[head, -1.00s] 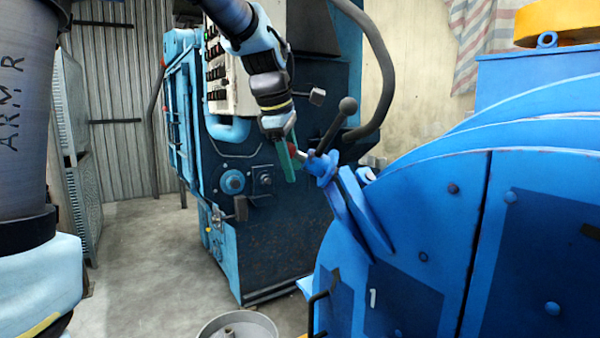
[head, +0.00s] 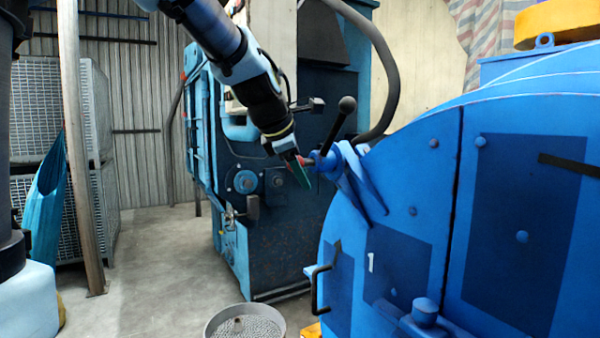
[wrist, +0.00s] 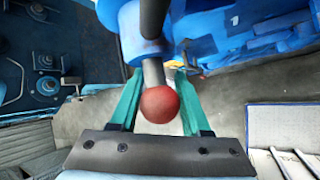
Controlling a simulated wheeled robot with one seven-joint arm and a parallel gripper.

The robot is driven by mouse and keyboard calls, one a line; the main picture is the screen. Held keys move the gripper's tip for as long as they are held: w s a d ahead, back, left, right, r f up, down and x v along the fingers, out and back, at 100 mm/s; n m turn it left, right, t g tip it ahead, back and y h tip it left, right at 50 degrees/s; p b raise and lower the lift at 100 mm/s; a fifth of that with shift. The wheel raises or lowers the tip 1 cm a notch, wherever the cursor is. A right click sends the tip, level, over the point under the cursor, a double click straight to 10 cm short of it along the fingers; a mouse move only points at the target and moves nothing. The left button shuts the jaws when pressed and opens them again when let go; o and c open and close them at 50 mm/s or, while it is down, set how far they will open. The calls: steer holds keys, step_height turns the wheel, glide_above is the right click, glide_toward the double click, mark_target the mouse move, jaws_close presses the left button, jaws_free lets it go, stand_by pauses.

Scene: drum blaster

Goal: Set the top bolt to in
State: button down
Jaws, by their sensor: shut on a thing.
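The top bolt is a short grey rod (wrist: 153,72) ending in a red ball knob (wrist: 159,104), seen in the wrist view. It runs into a blue collar (head: 325,161) at the upper left of the blue drum housing (head: 400,215). The red knob (head: 305,161) also shows in the head view, close to the collar. My gripper (head: 302,175) is shut on the bolt at its knob end. In the wrist view, its green fingers (wrist: 158,76) stand on either side of the rod and knob. The knob partly hides the grip.
A black-knobbed lever (head: 347,105) rises from the collar, near my gripper. A dark blue machine (head: 270,235) stands behind. A round grey pan (head: 245,324) is on the floor below. Open floor (head: 165,265) lies to the left.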

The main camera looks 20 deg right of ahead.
steer(key=shift+s+d+f, duration=0.1)
steer(key=shift+s+f, duration=0.05)
steer(key=shift+c, duration=1.9)
jaws_free()
steer(key=v, duration=1.1)
steer(key=shift+b, duration=0.35)
